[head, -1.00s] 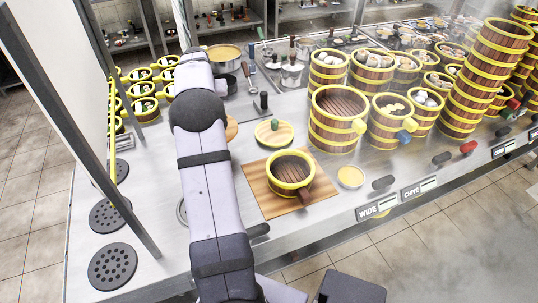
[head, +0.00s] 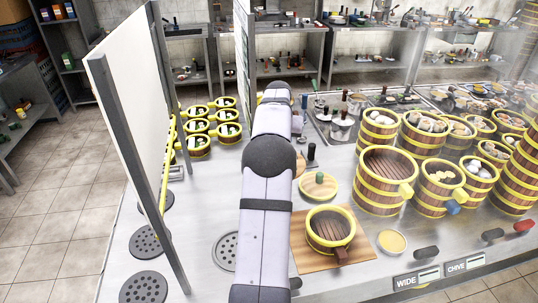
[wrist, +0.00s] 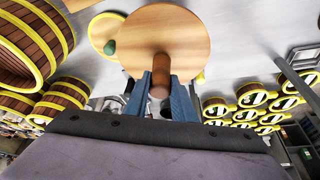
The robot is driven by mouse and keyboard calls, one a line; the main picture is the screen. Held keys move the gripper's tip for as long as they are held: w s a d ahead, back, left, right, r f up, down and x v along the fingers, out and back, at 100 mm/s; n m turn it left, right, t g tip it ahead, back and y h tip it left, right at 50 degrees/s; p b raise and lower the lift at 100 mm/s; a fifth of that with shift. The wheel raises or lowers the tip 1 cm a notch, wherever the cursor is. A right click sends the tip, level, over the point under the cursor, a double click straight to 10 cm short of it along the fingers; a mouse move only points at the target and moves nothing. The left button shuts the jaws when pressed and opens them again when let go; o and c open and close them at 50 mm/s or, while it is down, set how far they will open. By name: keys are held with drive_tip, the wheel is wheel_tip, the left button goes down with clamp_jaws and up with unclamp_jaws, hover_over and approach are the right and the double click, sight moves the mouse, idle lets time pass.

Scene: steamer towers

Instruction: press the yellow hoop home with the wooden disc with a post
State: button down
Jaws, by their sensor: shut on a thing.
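The wooden disc (wrist: 185,30) is in the wrist view, its post (wrist: 160,78) between the blue fingers of my gripper (wrist: 160,100). My gripper is shut on the post. In the head view my arm hides the gripper, and only a brown edge of what looks like the disc (head: 299,165) shows beside the arm. The yellow hoop (head: 330,208) rings the top of a small dark wooden steamer with a brown handle. How deep the hoop sits cannot be told. The disc is apart from this steamer, behind and left of it.
The steamer stands on a wooden board (head: 308,262). A round lid with a green knob (head: 318,187) lies behind it. A small yellow dish (head: 392,241) is at right. Large steamers (head: 386,180) crowd the right, and a white panel (head: 135,105) stands left.

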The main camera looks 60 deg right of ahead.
drive_tip(key=s+r+m+g+p, duration=0.15)
drive_tip(key=s+r, duration=0.25)
drive_tip(key=s, duration=0.5)
drive_tip(key=s+r+m+p, duration=0.2)
drive_tip(key=s+r+p, duration=0.15)
drive_tip(key=s, duration=0.55)
drive_tip(key=s+a+f, duration=0.5)
drive_tip(key=a+f, duration=0.2)
drive_tip(key=f, duration=0.1)
drive_tip(key=shift+s+a+f+p, duration=0.2)
drive_tip(key=shift+a+f+p, duration=0.1)
drive_tip(key=shift+a+p, duration=0.05)
drive_tip(key=shift+f, duration=0.15)
drive_tip(key=shift+f+b, duration=2.25)
drive_tip(key=shift+f, duration=0.5)
